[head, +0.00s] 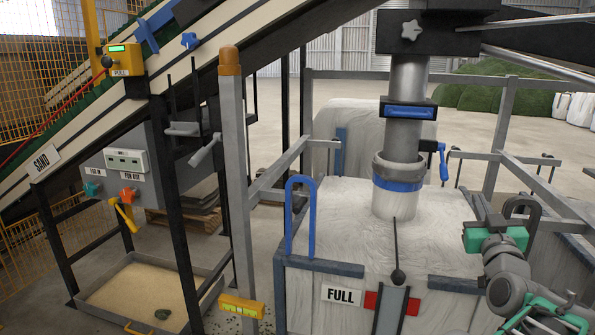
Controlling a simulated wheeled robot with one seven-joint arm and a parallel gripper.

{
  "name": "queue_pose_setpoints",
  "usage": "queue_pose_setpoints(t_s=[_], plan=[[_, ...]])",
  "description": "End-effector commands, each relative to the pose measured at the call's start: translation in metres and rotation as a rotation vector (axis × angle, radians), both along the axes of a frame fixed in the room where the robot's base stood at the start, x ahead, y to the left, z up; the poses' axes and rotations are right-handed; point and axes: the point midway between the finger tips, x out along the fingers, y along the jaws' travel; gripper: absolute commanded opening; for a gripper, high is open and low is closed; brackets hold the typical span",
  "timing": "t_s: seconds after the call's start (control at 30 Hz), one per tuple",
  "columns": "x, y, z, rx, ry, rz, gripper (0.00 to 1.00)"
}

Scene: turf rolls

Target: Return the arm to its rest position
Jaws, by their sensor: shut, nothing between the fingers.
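My arm, grey with green parts, is folded at the lower right of the head view. My gripper (484,208) is at its upper end, small and dark, in front of the right side of the white bulk bag (330,255). It is shut and holds nothing. A dark curved loop (522,206) shows beside it; I cannot tell what it belongs to. A gap between the gripper and the bag's frame cannot be judged from this view.
A grey filling spout (405,120) with a blue band meets the bag's top. Grey rails (545,185) stand close to my arm on the right. A FULL sign (341,297) is in front. A sand tray (205,297) lies at left below a conveyor. Open floor (530,135) shows behind.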

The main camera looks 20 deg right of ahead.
Motion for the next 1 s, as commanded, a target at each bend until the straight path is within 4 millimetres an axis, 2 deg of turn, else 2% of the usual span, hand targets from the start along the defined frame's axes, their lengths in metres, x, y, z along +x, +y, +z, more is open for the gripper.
queue_pose_setpoints(t_s=[0.17, 0.27, 0.37, 0.47, 0.57, 0.6, 0.67, 0.7, 0.77, 0.8, 0.9, 1.0], plan=[[0.038, 0.03, 0.004, 0.054, 0.07, 0.074, 0.0], [0.065, 0.055, 0.003, 0.1, 0.13, 0.13, 0.0], [0.093, 0.09, 0.001, 0.155, 0.207, 0.195, 0.0], [0.122, 0.139, -0.001, 0.224, 0.314, 0.273, 0.0], [0.145, 0.212, -0.003, 0.315, 0.47, 0.368, 0.0], [0.149, 0.247, -0.004, 0.355, 0.549, 0.406, 0.0], [0.145, 0.3, -0.008, 0.418, 0.677, 0.453, 0.0], [0.137, 0.335, -0.01, 0.457, 0.766, 0.477, 0.0], [0.115, 0.384, -0.01, 0.508, 0.905, 0.503, 0.0], [0.095, 0.412, -0.01, 0.539, 0.996, 0.509, 0.0], [0.041, 0.462, -0.01, 0.596, 1.196, 0.496, 0.0], [-0.001, 0.485, -0.01, 0.628, 1.325, 0.464, 0.0]])
